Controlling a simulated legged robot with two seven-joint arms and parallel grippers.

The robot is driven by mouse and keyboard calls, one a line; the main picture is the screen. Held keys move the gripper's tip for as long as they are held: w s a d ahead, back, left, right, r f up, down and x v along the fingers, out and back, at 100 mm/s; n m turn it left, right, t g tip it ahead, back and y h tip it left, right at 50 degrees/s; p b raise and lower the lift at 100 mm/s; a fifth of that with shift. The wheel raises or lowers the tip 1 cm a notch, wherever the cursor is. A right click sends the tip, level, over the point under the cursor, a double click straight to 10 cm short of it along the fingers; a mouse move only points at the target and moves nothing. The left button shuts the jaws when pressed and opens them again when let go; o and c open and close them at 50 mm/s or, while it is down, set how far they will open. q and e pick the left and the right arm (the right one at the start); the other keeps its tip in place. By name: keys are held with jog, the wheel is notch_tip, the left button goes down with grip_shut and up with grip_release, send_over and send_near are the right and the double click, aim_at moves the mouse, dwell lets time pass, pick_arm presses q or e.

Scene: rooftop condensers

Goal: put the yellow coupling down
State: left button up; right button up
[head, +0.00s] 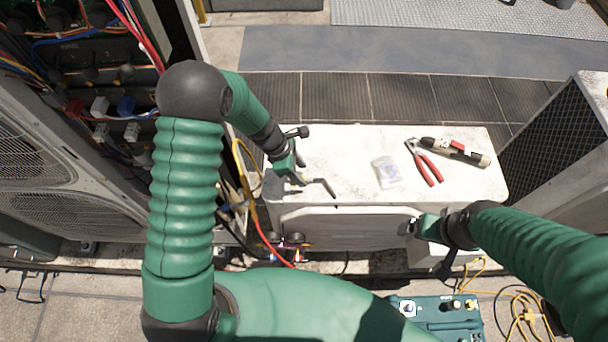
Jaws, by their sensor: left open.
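My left gripper (312,174) is open above the left end of the white unit's top (330,150), with nothing seen between its dark fingers. I cannot make out the yellow coupling for certain. A yellow hose (240,160) loops down just left of my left gripper, and its end is partly hidden by my arm. My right gripper (428,250) is low at the front right of the white unit. Its fingers are too small and dark to read.
Red-handled pliers (427,168), a clear bag (386,172) and a dark-and-tan tool (455,151) lie on the unit's right half. An open wired cabinet (100,100) stands left. A teal case (437,315) and yellow cable (525,315) are at the lower right.

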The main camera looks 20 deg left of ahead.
pick_arm(q)
jog(key=v, duration=0.9)
jog(key=s+r+m+y, duration=0.2)
jog(key=s+r+m, duration=0.1)
jog(key=s+m, duration=0.4)
jog(key=s+a+r+m+t+y, duration=0.1)
jog(key=s+m, duration=0.6)
jog(key=m, duration=0.7)
jog(key=shift+a+r+y, duration=0.3)
jog(key=shift+r+y, duration=0.4)
jog(key=shift+r, duration=0.2)
jog(key=shift+d, duration=0.1)
jog(key=shift+o, duration=0.3)
jog(key=shift+w, duration=0.1)
